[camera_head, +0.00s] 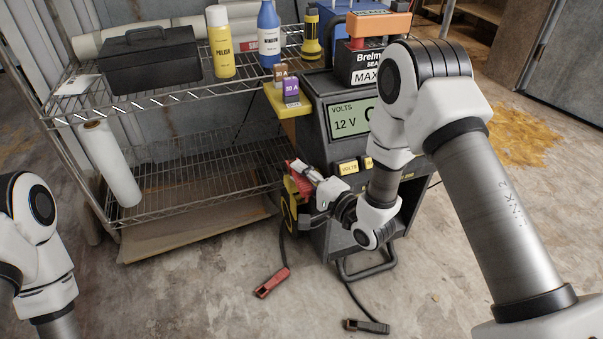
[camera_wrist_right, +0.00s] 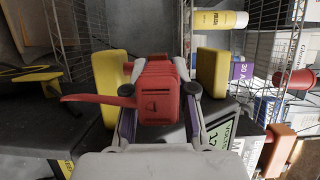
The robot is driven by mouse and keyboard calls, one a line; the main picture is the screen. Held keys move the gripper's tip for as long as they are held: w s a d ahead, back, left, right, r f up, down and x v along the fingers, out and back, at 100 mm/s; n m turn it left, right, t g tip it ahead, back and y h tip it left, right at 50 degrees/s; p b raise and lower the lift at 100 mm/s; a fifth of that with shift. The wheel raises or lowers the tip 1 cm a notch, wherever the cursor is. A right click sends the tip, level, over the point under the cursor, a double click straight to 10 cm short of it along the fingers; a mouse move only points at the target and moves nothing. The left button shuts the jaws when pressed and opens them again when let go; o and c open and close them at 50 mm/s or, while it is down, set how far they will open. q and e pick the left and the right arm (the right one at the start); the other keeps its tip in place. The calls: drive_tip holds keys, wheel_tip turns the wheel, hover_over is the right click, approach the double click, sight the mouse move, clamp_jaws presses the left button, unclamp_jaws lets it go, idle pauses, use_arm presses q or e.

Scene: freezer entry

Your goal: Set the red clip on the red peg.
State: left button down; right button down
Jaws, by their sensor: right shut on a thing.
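My right gripper (camera_head: 318,181) is at the left side of the charger (camera_head: 338,185), below its yellow ledge. It is shut on a red clip (camera_head: 298,177), which also shows between the jaws in the right wrist view (camera_wrist_right: 158,92), its long lever pointing left. Yellow blocks show on both sides of the clip there. A small red post (camera_head: 357,43) on top of the black battery (camera_head: 362,66) looks like the red peg; it stands well above the gripper, in front of an orange box. My left gripper is out of view.
A red clamp (camera_head: 271,283) and a black clamp (camera_head: 366,326) lie on the floor on cables. The yellow ledge (camera_head: 288,101) carries small fuse-like blocks. A wire shelf (camera_head: 185,168) with a toolbox and bottles stands left. Open floor lies in front.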

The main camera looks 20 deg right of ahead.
drive_tip(key=shift+f+b, duration=0.45)
drive_tip(key=shift+f, duration=0.5)
drive_tip(key=c, duration=0.9)
unclamp_jaws()
drive_tip(key=shift+o, duration=0.2)
drive_tip(key=v, duration=1.2)
